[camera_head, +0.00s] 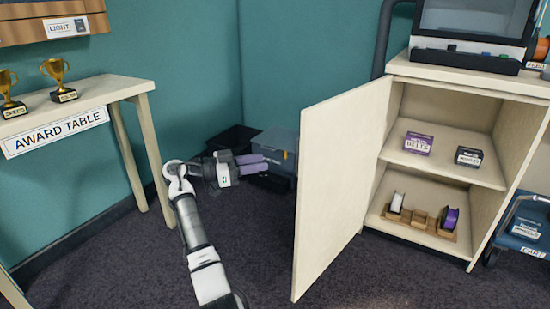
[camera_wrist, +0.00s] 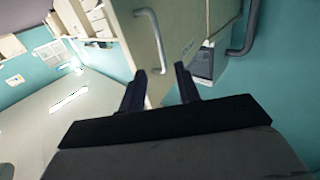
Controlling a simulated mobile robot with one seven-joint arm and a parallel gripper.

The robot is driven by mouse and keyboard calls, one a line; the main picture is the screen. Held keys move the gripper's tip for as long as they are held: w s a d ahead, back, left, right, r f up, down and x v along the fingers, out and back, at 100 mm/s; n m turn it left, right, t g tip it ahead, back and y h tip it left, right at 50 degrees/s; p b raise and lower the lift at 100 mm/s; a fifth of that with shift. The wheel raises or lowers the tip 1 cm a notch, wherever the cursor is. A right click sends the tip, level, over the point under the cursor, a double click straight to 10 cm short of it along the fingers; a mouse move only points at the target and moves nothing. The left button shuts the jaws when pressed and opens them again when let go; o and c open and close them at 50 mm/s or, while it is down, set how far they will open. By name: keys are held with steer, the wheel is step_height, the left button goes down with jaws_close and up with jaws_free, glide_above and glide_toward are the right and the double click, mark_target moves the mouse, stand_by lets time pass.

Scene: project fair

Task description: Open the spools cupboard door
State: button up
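The pale wooden cupboard door (camera_head: 338,185) stands swung wide open to the left of the cupboard (camera_head: 447,82), so the inside shows. The lower shelf holds a wooden rack (camera_head: 425,225) with a white spool (camera_head: 397,202) and a purple spool (camera_head: 450,217). My gripper (camera_head: 264,164) is left of the door, apart from it, with its fingers spread and nothing between them. In the wrist view my gripper (camera_wrist: 160,71) is open, and a pale handle (camera_wrist: 152,36) on a cream panel lies beyond the fingertips, not gripped. The handle is hidden in the head view.
The award table (camera_head: 113,88) with two gold trophies (camera_head: 56,72) stands at left. A dark bin (camera_head: 232,140) and a grey box (camera_head: 276,148) sit by the back wall behind my gripper. A blue cart (camera_head: 525,235) is at right. Carpet before the door is clear.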

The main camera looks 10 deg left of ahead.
steer(key=shift+v, duration=1.15)
